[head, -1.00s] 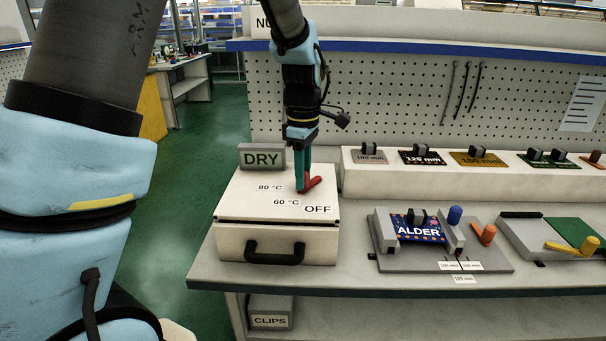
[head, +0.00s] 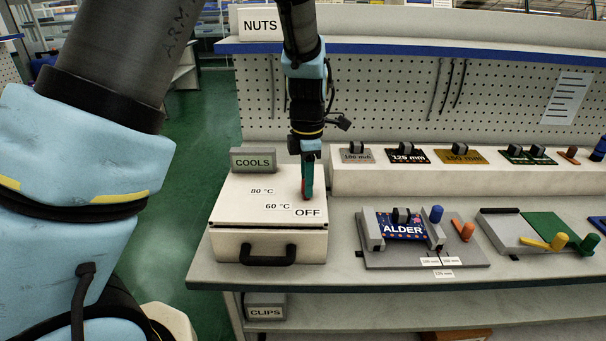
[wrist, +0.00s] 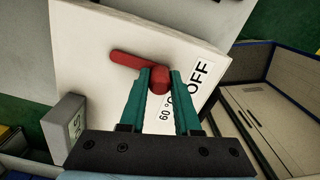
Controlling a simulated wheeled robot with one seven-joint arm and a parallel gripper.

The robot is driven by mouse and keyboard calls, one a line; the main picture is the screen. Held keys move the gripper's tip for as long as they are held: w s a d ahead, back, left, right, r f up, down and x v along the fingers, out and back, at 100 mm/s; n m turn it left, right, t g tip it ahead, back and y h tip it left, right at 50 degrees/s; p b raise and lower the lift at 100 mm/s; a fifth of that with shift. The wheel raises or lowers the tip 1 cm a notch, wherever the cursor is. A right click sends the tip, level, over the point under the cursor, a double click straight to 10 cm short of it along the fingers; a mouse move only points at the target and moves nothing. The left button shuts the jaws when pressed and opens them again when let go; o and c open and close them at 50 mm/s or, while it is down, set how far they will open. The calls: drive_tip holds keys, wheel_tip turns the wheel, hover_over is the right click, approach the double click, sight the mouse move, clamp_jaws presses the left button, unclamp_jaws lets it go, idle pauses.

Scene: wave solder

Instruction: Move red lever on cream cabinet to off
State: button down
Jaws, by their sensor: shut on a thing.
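The cream cabinet (head: 225,215) stands at the left end of the bench. Its top carries the labels 80 °C, 60 °C and OFF (head: 308,212). The red lever (head: 306,196) is mostly hidden behind my fingers in the head view, its end just above OFF. In the wrist view the red lever (wrist: 127,60) runs from upper left to its round knob, roughly toward the OFF label (wrist: 196,82). My gripper (wrist: 160,82) is shut on the knob, with a teal finger on each side. It also shows in the head view (head: 306,192), pointing down.
A grey sign reading COOLS (head: 254,160) stands at the cabinet's back left. A black handle (head: 267,258) is on its front. To the right are a fixture with an ALDER board (head: 403,228) and a raised ledge (head: 352,180). A pegboard (head: 400,90) rises behind.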

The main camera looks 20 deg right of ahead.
drive_tip(key=shift+s+d+n, duration=0.1)
drive_tip(key=shift+d+n, duration=0.05)
drive_tip(key=shift+n, duration=0.15)
drive_tip(key=c, duration=0.6)
unclamp_jaws()
wheel_tip(320, 180, up, 11)
drive_tip(key=shift+f+b, duration=0.1)
drive_tip(key=shift+b, duration=0.65)
drive_tip(key=a+f+m, duration=0.2)
drive_tip(key=a+m, duration=0.3)
drive_tip(key=a, duration=0.6)
drive_tip(key=s+a+f+m+t, duration=0.1)
drive_tip(key=a+f+m, duration=0.1)
drive_tip(key=a+m, duration=0.4)
drive_tip(key=a+f+m, duration=0.2)
drive_tip(key=a+m, duration=0.4)
drive_tip(key=a, duration=1)
drive_tip(key=shift+s+t, duration=0.25)
drive_tip(key=shift+t, duration=0.05)
